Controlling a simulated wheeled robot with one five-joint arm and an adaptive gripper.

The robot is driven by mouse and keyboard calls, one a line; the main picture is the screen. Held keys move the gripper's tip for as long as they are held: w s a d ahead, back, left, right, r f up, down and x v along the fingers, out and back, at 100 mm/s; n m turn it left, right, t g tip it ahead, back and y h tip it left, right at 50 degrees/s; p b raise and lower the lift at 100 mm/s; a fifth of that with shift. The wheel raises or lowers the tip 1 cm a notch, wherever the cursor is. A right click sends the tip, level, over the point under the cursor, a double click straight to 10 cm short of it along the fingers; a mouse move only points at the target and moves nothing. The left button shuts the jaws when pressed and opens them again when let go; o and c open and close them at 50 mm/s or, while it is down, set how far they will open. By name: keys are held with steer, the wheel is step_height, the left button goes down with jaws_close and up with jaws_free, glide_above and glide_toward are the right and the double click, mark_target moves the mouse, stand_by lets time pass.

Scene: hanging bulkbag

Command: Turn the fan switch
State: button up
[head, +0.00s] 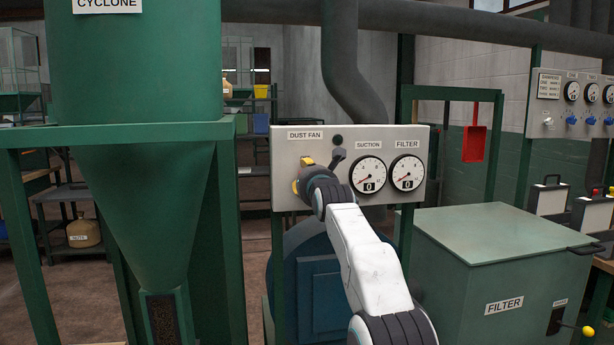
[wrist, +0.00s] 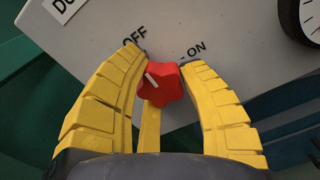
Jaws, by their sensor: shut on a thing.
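The fan switch is a red lobed knob (wrist: 166,84) with a white pointer mark, on the grey panel under the DUST FAN label (head: 306,135). In the wrist view the mark points up-left, toward the OFF lettering (wrist: 134,38); the ON lettering (wrist: 196,48) is to the right. My gripper (wrist: 162,62) has its yellow fingers shut on the knob, one on each side. In the head view my gripper (head: 301,174) is at the left part of the panel and hides the knob.
The grey panel (head: 285,152) also carries a suction gauge (head: 368,174) and a filter gauge (head: 407,172), both reading 0. A dark round lamp (head: 338,140) sits above. The green cyclone (head: 140,65) stands left; a green filter box (head: 500,260) stands right.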

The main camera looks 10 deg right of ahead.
steer(key=shift+s+r, duration=0.1)
steer(key=shift+r, duration=0.2)
steer(key=m+p, duration=0.1)
steer(key=m, duration=0.2)
steer(key=shift+d+r+m, duration=0.1)
steer(key=shift+m, duration=0.3)
steer(key=m+p, duration=0.1)
steer(key=m, duration=0.3)
steer(key=shift+m, duration=0.3)
steer(key=m+p, duration=0.1)
steer(key=m, duration=0.4)
steer(key=shift+f+m+p, duration=0.15)
steer(key=shift+m+p, duration=0.1)
steer(key=shift+m, duration=0.8)
steer(key=shift+f+m+p, duration=0.1)
steer(key=shift+m+p, duration=0.1)
steer(key=shift+m, duration=0.85)
steer(key=shift+f, duration=0.1)
steer(key=o, duration=0.9)
steer(key=shift+d, duration=0.15)
steer(key=shift+o, duration=1.4)
steer(key=shift+f, duration=0.1)
